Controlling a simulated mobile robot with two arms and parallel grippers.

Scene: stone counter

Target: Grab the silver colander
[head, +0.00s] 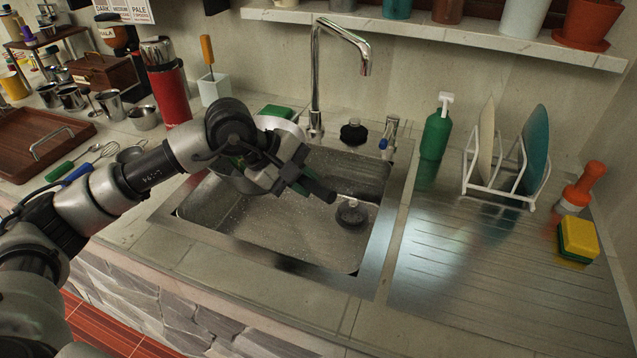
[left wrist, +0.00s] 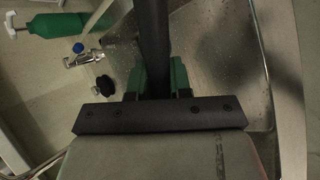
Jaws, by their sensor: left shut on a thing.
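My left gripper (head: 303,181) is over the left and middle part of the sink, its arm coming in from the left. It is shut on a long dark rod-like handle (head: 321,192), which points right and slightly down. In the left wrist view the dark handle (left wrist: 154,45) runs up between the green-sided fingers (left wrist: 155,82). I cannot make out a silver colander bowl for sure; a grey rounded form shows around my wrist, partly hidden by it. Whether the handle belongs to the colander, I cannot tell. My right gripper is not in view.
The steel sink (head: 300,237) lies below my gripper, with a tall tap (head: 316,80) behind. A green bottle (head: 435,133), dish rack (head: 500,190) and yellow sponge (head: 578,238) stand right. A red flask (head: 171,93) and metal pot (head: 143,118) stand left. The front counter is clear.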

